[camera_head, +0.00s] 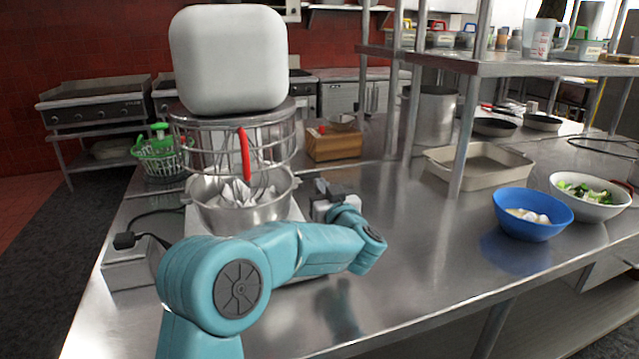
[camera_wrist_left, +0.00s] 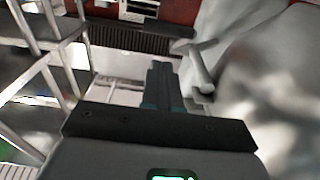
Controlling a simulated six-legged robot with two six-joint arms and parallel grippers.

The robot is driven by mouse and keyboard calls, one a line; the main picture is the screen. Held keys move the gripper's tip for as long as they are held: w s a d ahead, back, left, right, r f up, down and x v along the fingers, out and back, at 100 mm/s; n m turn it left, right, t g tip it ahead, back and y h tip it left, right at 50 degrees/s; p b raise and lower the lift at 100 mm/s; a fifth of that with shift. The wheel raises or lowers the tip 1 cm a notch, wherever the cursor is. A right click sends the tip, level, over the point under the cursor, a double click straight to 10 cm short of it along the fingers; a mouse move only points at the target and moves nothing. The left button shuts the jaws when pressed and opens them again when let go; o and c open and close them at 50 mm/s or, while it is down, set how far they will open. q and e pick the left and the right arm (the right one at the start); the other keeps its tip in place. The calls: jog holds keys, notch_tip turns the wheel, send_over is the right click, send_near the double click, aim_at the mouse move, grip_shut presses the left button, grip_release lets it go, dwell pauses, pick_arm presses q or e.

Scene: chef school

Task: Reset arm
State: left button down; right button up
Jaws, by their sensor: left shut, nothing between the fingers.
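My left arm (camera_head: 300,249) reaches in from the lower left of the head view and stretches over the steel counter. My left gripper (camera_head: 322,187) is beyond the wrist, just right of the metal mixing bowl (camera_head: 240,214), and partly hidden by the wrist. In the left wrist view its dark fingers (camera_wrist_left: 159,72) are together with nothing between them. I cannot tell whether it touches the mixer beside it. My right gripper is not in view.
A white-topped mixer (camera_head: 230,58) with a wire guard stands at the left of the counter (camera_head: 420,270). A wooden box (camera_head: 335,146) is behind the gripper. A shelf post (camera_head: 468,130), tray (camera_head: 480,176), blue bowl (camera_head: 532,226) and white bowl (camera_head: 592,208) are right. The middle counter is clear.

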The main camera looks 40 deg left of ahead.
pick_arm(q)
jog(key=f+v, duration=0.1)
jog(key=v, duration=0.5)
jog(key=shift+d, duration=0.3)
jog(key=shift+s+r, duration=0.1)
jog(key=shift+s, duration=0.05)
